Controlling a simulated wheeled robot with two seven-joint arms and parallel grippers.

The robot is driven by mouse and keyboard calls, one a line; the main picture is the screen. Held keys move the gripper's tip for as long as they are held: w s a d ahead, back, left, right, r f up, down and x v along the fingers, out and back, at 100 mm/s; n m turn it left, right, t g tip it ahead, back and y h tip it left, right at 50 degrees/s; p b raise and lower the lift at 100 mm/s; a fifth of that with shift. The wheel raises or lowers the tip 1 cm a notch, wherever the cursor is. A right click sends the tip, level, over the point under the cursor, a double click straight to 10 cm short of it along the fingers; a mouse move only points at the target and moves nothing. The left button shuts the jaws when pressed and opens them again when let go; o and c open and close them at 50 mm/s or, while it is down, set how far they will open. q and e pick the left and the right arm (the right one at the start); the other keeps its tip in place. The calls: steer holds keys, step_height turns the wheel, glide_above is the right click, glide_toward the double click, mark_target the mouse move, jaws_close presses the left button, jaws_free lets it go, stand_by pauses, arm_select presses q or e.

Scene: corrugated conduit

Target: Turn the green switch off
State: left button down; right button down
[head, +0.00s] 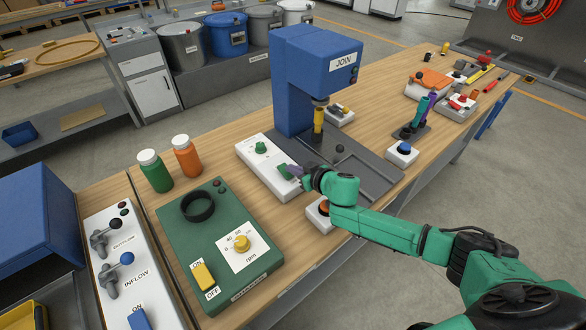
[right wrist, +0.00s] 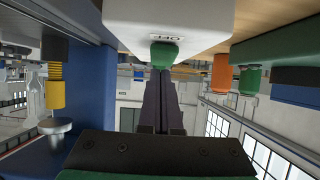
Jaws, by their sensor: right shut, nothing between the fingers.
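The green switch (head: 284,172) sits on the white control panel (head: 266,176) at the foot of the blue JOIN machine. It also shows in the right wrist view (right wrist: 164,53), on the white panel's face, just beyond my fingertips. My right gripper (head: 293,170) is shut and empty, with its dark fingers at the switch. In the right wrist view the fingertips (right wrist: 160,74) line up with the switch and look to be touching or very close; I cannot tell which. The fingers partly cover the switch in the head view. My left gripper is not in view.
A green knob (head: 261,148) is on the same panel. The blue JOIN machine (head: 300,85) stands behind it. An orange-topped button box (head: 317,213) lies just under my right arm. A green rpm box (head: 222,240) and two bottles, green (head: 154,170) and orange (head: 187,156), stand left.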

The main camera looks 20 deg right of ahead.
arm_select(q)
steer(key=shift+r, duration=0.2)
arm_select(e)
steer(key=shift+r, duration=0.15)
